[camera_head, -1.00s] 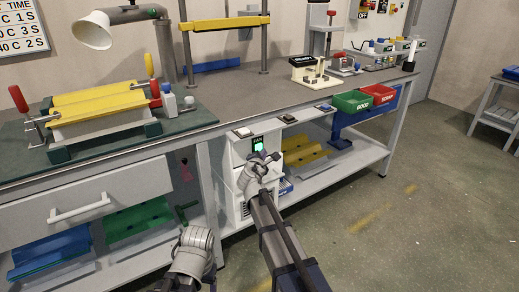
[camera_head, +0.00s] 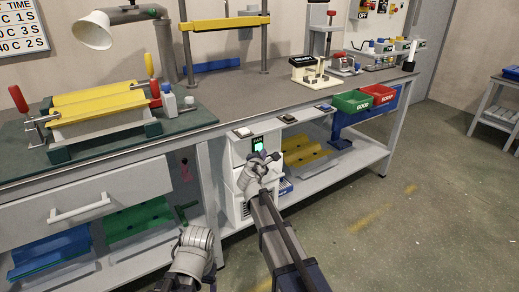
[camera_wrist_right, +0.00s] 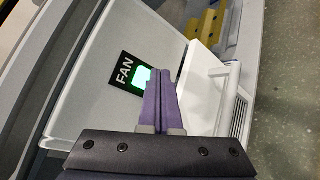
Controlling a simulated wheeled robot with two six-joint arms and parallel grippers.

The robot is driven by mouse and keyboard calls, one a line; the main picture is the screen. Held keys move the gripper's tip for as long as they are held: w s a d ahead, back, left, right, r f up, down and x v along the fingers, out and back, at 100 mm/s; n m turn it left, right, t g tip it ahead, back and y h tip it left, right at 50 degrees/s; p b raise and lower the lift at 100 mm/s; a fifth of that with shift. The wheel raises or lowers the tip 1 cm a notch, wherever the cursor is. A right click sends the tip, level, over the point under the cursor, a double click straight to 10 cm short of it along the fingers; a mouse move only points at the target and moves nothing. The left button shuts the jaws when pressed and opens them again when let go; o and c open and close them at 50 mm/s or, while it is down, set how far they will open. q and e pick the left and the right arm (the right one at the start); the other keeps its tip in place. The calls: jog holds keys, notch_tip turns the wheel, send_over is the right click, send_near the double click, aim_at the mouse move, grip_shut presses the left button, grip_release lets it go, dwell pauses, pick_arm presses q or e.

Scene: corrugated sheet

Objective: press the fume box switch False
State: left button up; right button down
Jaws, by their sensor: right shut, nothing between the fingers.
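The white fume box (camera_head: 241,178) stands under the front edge of the bench, with a black FAN label on its upper panel. Its switch (camera_head: 258,145) glows green. In the right wrist view the lit switch (camera_wrist_right: 144,77) sits beside the word FAN, partly covered by my fingers. My right gripper (camera_head: 264,156) is shut and empty, its purple fingers together. In the right wrist view the fingertips (camera_wrist_right: 161,73) overlap the switch's right edge; I cannot tell whether they touch it. My left arm shows low in the head view, but its gripper cannot be made out.
The grey bench (camera_head: 240,92) runs above the box, with small switches on its front edge. A green bin (camera_head: 352,102) and a red bin (camera_head: 389,97) hang to the right. Yellow corrugated sheets (camera_head: 303,150) lie on the lower shelf.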

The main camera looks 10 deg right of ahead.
jog(key=shift+w, duration=0.15)
dwell(0.3)
jog(key=shift+w+a, duration=0.2)
jog(key=shift+w, duration=0.1)
jog(key=shift+w+a, duration=0.1)
jog(key=shift+w, duration=0.2)
dwell(0.6)
jog(key=shift+s, duration=0.1)
jog(key=shift+s+d, duration=0.3)
jog(key=shift+s, duration=0.35)
jog(key=s, duration=0.2)
jog(key=s+d, duration=0.2)
jog(key=s, duration=0.1)
jog(key=shift+s, duration=0.3)
